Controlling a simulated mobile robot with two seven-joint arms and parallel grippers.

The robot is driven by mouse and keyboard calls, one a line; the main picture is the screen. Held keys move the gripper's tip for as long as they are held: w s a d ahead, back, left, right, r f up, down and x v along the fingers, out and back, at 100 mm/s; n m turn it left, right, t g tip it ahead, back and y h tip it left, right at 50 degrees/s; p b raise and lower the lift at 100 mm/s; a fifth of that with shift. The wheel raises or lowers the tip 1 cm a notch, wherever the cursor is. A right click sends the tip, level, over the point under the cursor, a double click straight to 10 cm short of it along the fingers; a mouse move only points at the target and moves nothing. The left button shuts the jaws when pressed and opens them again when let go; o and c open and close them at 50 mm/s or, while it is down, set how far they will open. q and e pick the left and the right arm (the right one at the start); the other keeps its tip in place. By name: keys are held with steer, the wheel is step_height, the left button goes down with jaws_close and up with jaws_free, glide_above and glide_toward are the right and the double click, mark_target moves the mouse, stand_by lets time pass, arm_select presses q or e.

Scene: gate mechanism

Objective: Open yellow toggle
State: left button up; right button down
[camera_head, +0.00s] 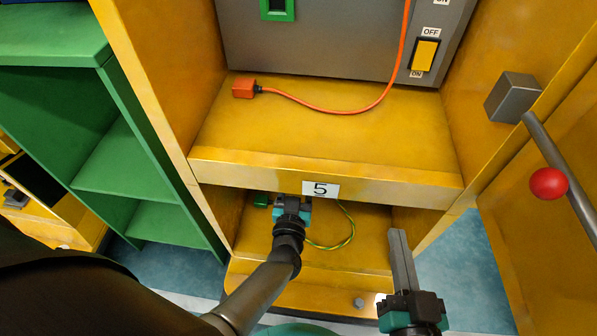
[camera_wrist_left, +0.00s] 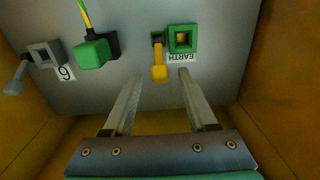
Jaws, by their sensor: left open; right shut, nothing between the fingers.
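My left gripper (camera_wrist_left: 160,76) is open, with one finger on each side of the toggle in the picture. I cannot tell whether the fingertips reach its depth; no contact shows. In the head view my left arm reaches into the lower compartment, and its fingers are hidden under the shelf. My right gripper (camera_head: 398,236) is shut and empty, in front of the lower compartment's right side.
A green plug (camera_wrist_left: 92,53) with a yellow-green wire and a grey latch (camera_wrist_left: 42,55) sit left of the toggle. The yellow shelf (camera_head: 330,165) labelled 5 overhangs my left gripper. Above are an orange plug (camera_head: 244,88) and a yellow OFF/ON switch (camera_head: 425,55). A red-knobbed lever (camera_head: 548,183) stands right.

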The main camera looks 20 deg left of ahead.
arm_select(q)
jaws_close()
stand_by(0.3)
steer(key=shift+f, duration=0.15)
steer(key=shift+s+a+f+t+y, duration=0.15)
steer(key=shift+f+t+y, duration=0.25)
steer(key=shift+f+t, duration=0.4)
steer(key=shift+s+f+t, duration=0.1)
steer(key=shift+t, duration=0.2)
stand_by(0.6)
jaws_free()
steer(key=shift+s+d, duration=0.1)
steer(key=shift+d, duration=0.15)
